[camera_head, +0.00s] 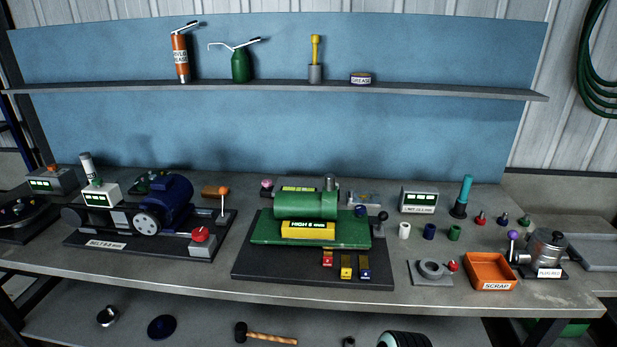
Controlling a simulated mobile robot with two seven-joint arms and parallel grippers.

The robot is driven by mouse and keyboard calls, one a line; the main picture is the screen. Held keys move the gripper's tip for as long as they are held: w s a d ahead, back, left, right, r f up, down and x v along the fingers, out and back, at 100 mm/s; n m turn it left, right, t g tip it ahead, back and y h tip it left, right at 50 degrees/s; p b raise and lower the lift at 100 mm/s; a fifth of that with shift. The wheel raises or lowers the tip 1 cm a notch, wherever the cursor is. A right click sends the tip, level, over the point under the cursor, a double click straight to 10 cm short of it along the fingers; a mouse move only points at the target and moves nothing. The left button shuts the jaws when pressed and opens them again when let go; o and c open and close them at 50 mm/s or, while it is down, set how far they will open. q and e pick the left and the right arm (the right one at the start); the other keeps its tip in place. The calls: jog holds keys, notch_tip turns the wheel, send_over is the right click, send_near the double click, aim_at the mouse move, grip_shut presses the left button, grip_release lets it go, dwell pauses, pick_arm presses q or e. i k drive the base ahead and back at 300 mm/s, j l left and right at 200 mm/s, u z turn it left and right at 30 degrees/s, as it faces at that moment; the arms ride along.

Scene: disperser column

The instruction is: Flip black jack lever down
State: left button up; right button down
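A short lever with a black knob (382,216) stands at the right end of the green machine (305,205) on the bench, and it looks upright. I take it as the black jack lever, but no label on it can be read. The green machine has a yellow plate reading "HIGH" and sits on a dark base plate (260,270). Neither of my grippers shows in the head view.
Left of the green machine stands a blue motor unit (168,203) with an orange-knobbed lever (223,192) and a red knob (200,234). Red, yellow and blue pedals (346,272) sit in front. An orange scrap bin (489,268) and a grey ring fixture (430,271) are to the right.

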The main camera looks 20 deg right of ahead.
aim_at(383, 215)
jog(key=z, duration=1.35)
